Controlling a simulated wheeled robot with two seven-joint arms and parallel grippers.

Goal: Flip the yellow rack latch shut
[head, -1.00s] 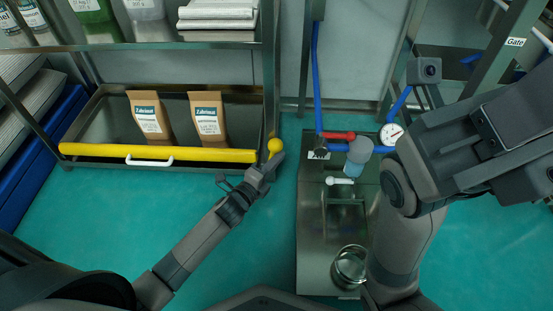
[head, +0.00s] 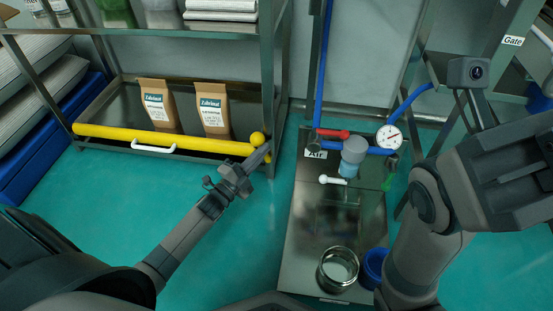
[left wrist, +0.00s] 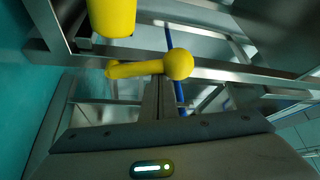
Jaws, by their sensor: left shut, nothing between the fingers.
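The yellow rack latch (head: 257,139) is a short lever with a round ball knob at the right end of the rack's yellow bar (head: 185,143). In the head view the knob overlaps the bar's end. In the left wrist view the lever (left wrist: 135,69) lies sideways with its ball at the right, apart in the picture from the yellow bar's end (left wrist: 110,15). My left gripper (head: 264,152) is shut and empty, with its fingertips close beside the knob. In the left wrist view its fingers (left wrist: 158,92) point at the latch just below the ball; contact is unclear.
The rack's lower tray holds two brown bags (head: 212,110); a white handle (head: 153,146) hangs on the bar. A rack post (head: 270,90) stands beside the latch. A metal bench (head: 320,230) with air fittings and a gauge (head: 388,137) stands right. The green floor between is clear.

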